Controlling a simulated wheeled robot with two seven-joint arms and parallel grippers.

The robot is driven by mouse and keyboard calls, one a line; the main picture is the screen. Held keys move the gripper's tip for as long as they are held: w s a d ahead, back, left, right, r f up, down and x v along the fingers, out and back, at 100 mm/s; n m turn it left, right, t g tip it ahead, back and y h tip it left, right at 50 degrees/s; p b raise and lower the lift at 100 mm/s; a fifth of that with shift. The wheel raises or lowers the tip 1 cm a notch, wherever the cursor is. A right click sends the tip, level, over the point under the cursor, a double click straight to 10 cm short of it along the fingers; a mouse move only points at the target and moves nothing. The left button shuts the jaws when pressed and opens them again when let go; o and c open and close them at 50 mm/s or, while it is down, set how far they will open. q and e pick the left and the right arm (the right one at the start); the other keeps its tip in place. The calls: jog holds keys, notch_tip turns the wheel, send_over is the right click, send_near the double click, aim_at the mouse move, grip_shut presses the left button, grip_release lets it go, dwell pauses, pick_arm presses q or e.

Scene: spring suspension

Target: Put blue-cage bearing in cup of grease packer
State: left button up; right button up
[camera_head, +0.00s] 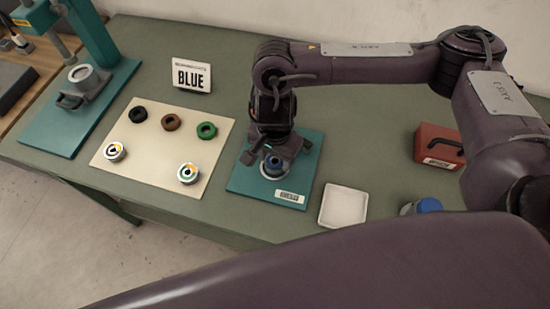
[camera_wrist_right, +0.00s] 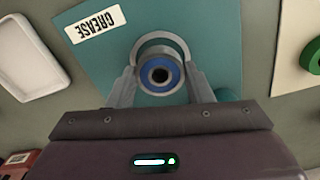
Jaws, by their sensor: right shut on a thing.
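The blue-cage bearing (camera_wrist_right: 146,76), a ring with a blue band and a dark centre hole, sits between the fingers of my right gripper (camera_wrist_right: 160,84). That gripper is shut on it. The grey cup (camera_wrist_right: 163,37) of the grease packer shows around the far side of the bearing in the right wrist view; I cannot tell whether the bearing is inside the cup or just above it. The packer's teal base plate (camera_head: 243,178) carries a GREASE label (camera_wrist_right: 96,24). In the head view my right gripper (camera_head: 272,160) points down over the cup. My left gripper is out of view.
Left of the packer, a cream mat (camera_head: 150,170) holds black, brown and green rings and two bearings. A BLUE sign (camera_head: 191,76) stands behind. A white tray (camera_head: 343,205), a blue-lidded jar (camera_head: 429,205) and a red box (camera_head: 437,146) are right. A teal press (camera_head: 95,40) stands far left.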

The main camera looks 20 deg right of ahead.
aim_at(275, 161)
jog(key=shift+w+f, duration=0.1)
jog(key=shift+f, duration=0.5)
jog(key=shift+f, duration=0.2)
jog(key=o, duration=1.1)
jog(key=shift+r, duration=0.15)
notch_tip(275, 161, up, 12)
